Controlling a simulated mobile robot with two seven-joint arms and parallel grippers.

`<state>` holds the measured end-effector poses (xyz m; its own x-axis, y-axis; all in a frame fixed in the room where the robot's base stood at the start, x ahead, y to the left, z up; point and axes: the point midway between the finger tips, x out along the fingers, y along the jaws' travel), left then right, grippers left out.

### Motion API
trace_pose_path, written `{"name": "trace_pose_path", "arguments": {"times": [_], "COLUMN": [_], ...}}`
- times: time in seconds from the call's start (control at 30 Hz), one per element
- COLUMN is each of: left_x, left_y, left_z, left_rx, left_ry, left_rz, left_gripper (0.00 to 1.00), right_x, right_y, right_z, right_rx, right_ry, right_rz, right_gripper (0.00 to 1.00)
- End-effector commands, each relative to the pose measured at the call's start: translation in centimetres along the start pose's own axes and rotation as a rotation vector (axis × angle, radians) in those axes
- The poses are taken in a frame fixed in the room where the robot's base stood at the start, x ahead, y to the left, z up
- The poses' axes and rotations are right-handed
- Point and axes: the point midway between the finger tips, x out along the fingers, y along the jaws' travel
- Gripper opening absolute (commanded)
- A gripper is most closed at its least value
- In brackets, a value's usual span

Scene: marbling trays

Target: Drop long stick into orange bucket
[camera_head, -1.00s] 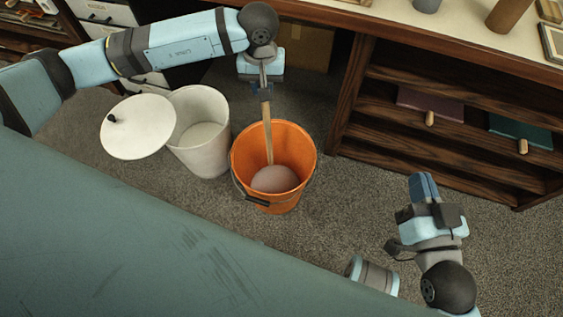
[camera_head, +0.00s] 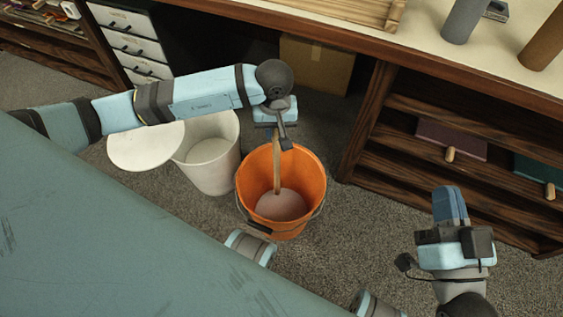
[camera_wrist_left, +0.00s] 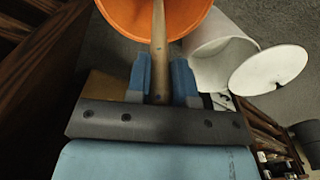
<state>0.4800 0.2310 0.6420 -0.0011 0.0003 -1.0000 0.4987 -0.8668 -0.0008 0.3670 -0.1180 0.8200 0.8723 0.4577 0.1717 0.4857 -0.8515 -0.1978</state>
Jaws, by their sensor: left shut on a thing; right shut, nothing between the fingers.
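The orange bucket (camera_head: 262,215) stands on the carpet with pinkish-grey content inside; its rim also shows in the left wrist view (camera_wrist_left: 120,14). My left gripper (camera_head: 280,143) is above the bucket's far rim. It is shut on the long wooden stick (camera_head: 277,175), which hangs steeply down into the bucket. In the left wrist view the stick (camera_wrist_left: 159,40) sits between the blue fingers of my left gripper (camera_wrist_left: 160,80). Whether its lower end touches the content I cannot tell. My right gripper (camera_head: 449,195) is shut and empty, well to the right of the bucket.
A white bucket (camera_head: 215,170) stands just left of the orange one, with a round white lid (camera_head: 145,147) beside it. A wooden shelf unit (camera_head: 400,140) stands to the right under the counter. A cardboard box (camera_head: 318,65) is behind. Carpet is free between bucket and right gripper.

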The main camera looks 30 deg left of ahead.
Motion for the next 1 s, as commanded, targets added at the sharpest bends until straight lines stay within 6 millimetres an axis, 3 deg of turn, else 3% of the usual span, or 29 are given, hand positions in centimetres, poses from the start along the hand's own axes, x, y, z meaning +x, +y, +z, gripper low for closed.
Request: {"name": "trace_pose_path", "arguments": {"times": [0.27,0.3,0.4,0.77,1.0], "left_x": [0.1,0.1,0.1,-0.5,-5.2], "left_y": [0.0,0.0,0.0,0.0,0.0], "left_z": [0.0,0.0,0.0,-0.1,-0.2], "left_rx": [0.0,0.0,0.0,0.0,0.001], "left_ry": [0.001,0.001,0.0,0.001,0.005], "left_rz": [0.001,0.001,0.001,0.001,0.003], "left_gripper": [0.0,0.3,0.51,0.51,0.51], "right_x": [0.0,0.0,0.0,0.1,0.1], "right_y": [0.0,0.0,0.0,-0.1,-0.1], "right_z": [0.1,0.1,0.1,-0.2,-1.5], "right_rx": [0.001,0.001,0.001,0.0,-0.013], "right_ry": [-0.005,-0.006,-0.006,-0.003,0.024], "right_rz": [-0.001,-0.001,-0.001,0.0,0.009], "right_gripper": [0.0,0.0,0.0,0.0,0.0]}}
